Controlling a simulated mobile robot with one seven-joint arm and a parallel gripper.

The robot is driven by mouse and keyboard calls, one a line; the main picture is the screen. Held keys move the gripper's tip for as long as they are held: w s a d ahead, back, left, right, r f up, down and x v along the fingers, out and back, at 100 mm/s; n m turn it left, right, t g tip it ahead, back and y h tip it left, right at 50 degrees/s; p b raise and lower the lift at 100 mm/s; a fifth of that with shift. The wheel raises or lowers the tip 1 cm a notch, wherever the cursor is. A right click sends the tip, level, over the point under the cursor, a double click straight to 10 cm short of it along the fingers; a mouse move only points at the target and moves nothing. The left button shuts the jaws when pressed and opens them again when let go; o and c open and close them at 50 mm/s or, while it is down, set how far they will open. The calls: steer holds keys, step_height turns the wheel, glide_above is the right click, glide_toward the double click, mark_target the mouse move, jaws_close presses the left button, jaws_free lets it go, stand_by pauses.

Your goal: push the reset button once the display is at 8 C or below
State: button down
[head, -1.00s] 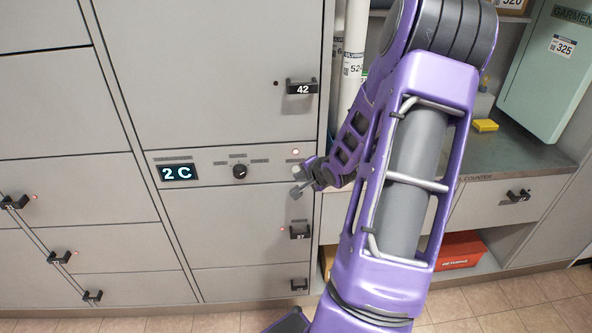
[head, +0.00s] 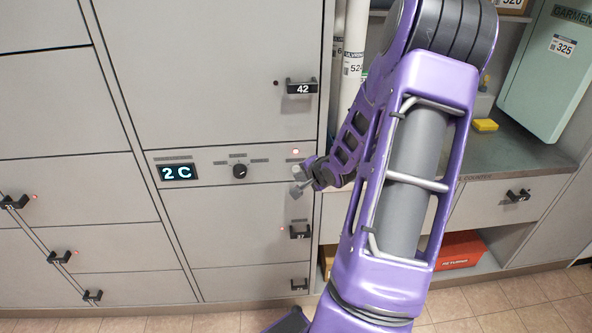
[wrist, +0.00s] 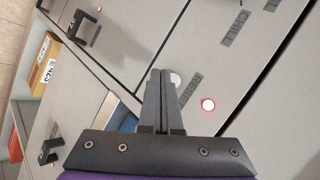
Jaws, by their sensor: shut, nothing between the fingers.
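The display (head: 178,172) on the locker panel reads 2 C in the head view. To its right is a black knob (head: 239,171). A small lit indicator (head: 296,152) sits at the panel's right end; it glows red in the wrist view (wrist: 208,105). My gripper (head: 298,189) is in front of the panel's right end. In the wrist view its fingers (wrist: 161,73) are shut and empty. A pale round button (wrist: 176,79) shows just beside the fingertips, partly hidden by them. I cannot tell whether the fingertips touch it.
Locker door 42 with its handle (head: 301,88) is above the panel. Another handle (head: 300,232) is below my gripper. A counter (head: 530,160) with a yellow item (head: 485,125) is at the right, with a red bin (head: 460,250) underneath.

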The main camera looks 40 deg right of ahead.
steer(key=shift+w+r+p, duration=0.1)
steer(key=shift+w+p, duration=0.05)
steer(key=shift+p, duration=0.15)
stand_by(0.4)
steer(key=shift+w+d, duration=0.2)
steer(key=shift+w, duration=0.05)
steer(key=shift+w+d+p, duration=0.25)
steer(key=shift+w+p, duration=0.1)
steer(key=shift+p, duration=0.2)
stand_by(0.5)
stand_by(0.3)
steer(key=shift+s+a, duration=0.45)
steer(key=shift+s, duration=0.3)
steer(key=s+a, duration=0.1)
steer(key=s, duration=0.2)
steer(key=s+a+p, duration=0.1)
steer(key=shift+s+a, duration=0.15)
steer(key=shift+a, duration=0.15)
stand_by(1.0)
